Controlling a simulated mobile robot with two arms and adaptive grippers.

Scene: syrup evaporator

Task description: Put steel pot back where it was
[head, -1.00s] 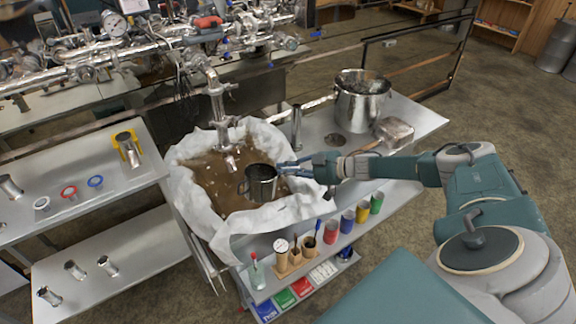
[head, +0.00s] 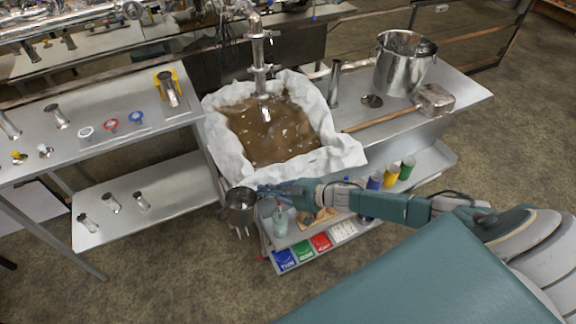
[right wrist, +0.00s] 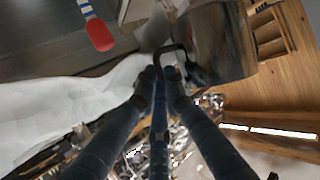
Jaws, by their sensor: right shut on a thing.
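The steel pot (head: 238,208) is a small dark metal pot in the head view, in front of the cloth-lined basin. My right gripper (head: 262,194) is shut on it from its right side. In the right wrist view my right gripper (right wrist: 163,76) is closed around the dark handle of the steel pot (right wrist: 222,42). The pot is held in the air, near the left end of the lower bottle shelf. My left gripper is not in view.
The basin (head: 345,155) of brown liquid stands behind, under a steel spout (head: 262,85). Metal shelves (head: 130,215) stand left. A clear bottle (head: 281,219) is close right of the pot.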

